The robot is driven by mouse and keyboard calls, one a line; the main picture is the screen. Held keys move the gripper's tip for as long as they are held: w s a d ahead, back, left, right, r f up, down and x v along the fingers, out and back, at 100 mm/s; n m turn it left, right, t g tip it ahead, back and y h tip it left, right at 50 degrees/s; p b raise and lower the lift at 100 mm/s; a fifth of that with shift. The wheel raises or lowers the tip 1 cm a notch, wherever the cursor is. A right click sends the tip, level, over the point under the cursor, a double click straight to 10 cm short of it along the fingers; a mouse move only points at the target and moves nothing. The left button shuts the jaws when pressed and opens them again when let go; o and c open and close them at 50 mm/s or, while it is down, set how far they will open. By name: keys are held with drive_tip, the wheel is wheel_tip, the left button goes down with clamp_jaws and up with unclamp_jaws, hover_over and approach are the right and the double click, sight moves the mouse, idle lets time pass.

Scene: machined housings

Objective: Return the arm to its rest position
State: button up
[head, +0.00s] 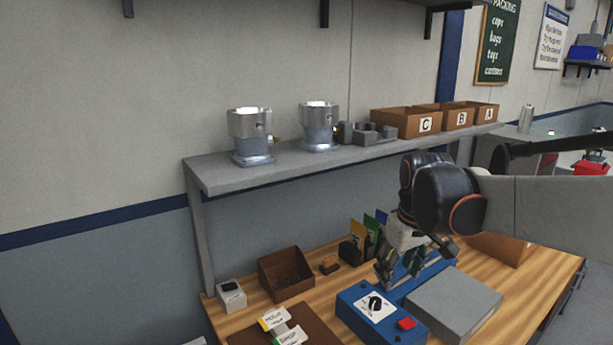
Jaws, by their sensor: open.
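My arm (510,203) reaches in from the right of the head view. My gripper (388,278) hangs downward over the back of the workbench, in front of the shelf. It is open, with nothing seen between its fingers. It is close to a row of coloured cards and a blue box in the picture. I cannot tell whether it touches them. Two machined housings, a left one (250,136) and a right one (319,127), stand upright on the grey shelf, well away from my gripper.
Boxes C (405,123), B (452,117) and A (487,112) stand on the shelf (225,180). Below are a blue control box (370,312), a grey box (455,302), a brown bin (285,272) and coloured cards (357,240). A thin strip of bench (325,285) is bare.

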drive_tip(key=s+f+m+t, duration=0.2)
drive_tip(key=s, duration=0.8)
drive_tip(key=s+f+m+t, duration=0.1)
drive_tip(key=s+m+t, duration=0.1)
drive_tip(key=s, duration=0.8)
drive_tip(key=shift+s+f+b, duration=0.3)
drive_tip(key=shift+f+b, duration=0.05)
drive_tip(key=shift+f, duration=0.05)
drive_tip(key=shift+c, duration=0.5)
